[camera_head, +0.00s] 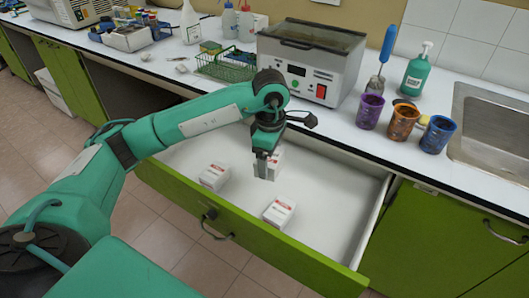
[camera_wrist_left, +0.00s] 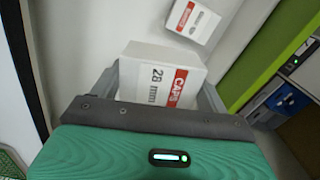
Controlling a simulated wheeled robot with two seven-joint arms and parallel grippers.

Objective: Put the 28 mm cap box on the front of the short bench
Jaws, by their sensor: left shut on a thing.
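The 28 mm cap box (camera_wrist_left: 160,80) is white with a red band reading CAPS and "28 mm". It sits between the two fingers of my left gripper (camera_wrist_left: 158,92) in the left wrist view. In the head view my left gripper (camera_head: 264,166) points down over the open drawer (camera_head: 325,200), shut on this box (camera_head: 276,161), which is partly hidden behind the fingers. Whether the box still touches the drawer floor I cannot tell. My right gripper is not in view. The bench top (camera_head: 345,140) runs behind the drawer.
Two similar white boxes lie in the drawer, one to the left (camera_head: 214,176) and one nearer the front (camera_head: 279,212). On the bench stand a grey bath device (camera_head: 310,65), a green wire basket (camera_head: 225,67), purple, orange and blue cups (camera_head: 403,121), a green pump bottle (camera_head: 417,75) and a sink (camera_head: 495,130).

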